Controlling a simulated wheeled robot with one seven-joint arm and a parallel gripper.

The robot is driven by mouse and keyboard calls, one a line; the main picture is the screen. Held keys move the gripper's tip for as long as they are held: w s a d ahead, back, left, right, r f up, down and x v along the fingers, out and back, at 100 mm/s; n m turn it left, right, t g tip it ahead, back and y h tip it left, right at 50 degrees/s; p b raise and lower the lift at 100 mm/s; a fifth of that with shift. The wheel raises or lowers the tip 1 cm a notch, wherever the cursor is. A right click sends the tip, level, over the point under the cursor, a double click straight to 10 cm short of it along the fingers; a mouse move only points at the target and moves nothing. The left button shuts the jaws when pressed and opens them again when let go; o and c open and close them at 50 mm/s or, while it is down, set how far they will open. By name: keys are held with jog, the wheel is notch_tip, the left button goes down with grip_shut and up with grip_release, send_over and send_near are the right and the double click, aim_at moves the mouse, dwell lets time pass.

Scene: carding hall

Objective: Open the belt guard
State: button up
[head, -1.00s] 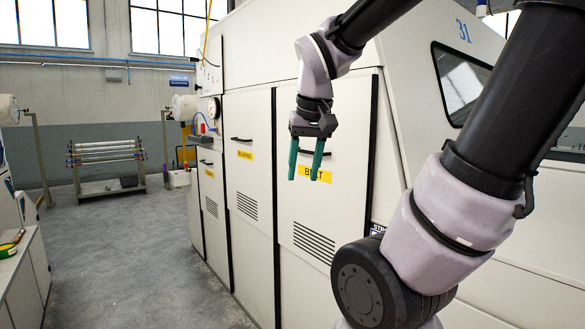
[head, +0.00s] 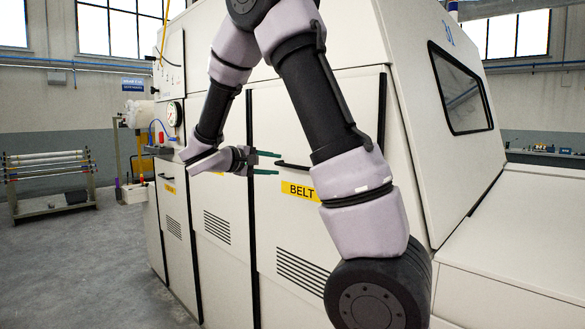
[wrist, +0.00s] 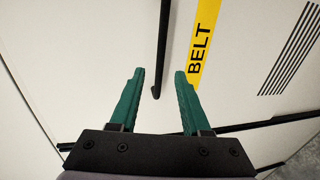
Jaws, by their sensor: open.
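The belt guard (head: 280,225) is a cream door panel with a yellow BELT label (head: 298,190) and a dark bar handle (head: 294,166) above it. It looks shut. My gripper (head: 278,163) is open and empty, its green fingers turned sideways at the handle's left end. In the wrist view the handle (wrist: 163,40) runs down between the two fingertips (wrist: 159,72), its end lying between them. I cannot tell how far the fingers are from it in depth. My arm hides the handle's right part and the panel's right side.
Similar panels with a yellow label (head: 169,188) and vents continue to the left. A pressure gauge (head: 174,114) sits at the machine's far end. A roller rack (head: 50,180) stands at the back left. The grey floor (head: 80,265) on the left is clear.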

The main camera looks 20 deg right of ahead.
aim_at(291, 166)
jog(key=x, duration=0.8)
jog(key=shift+d, duration=0.4)
grip_shut()
dwell(0.9)
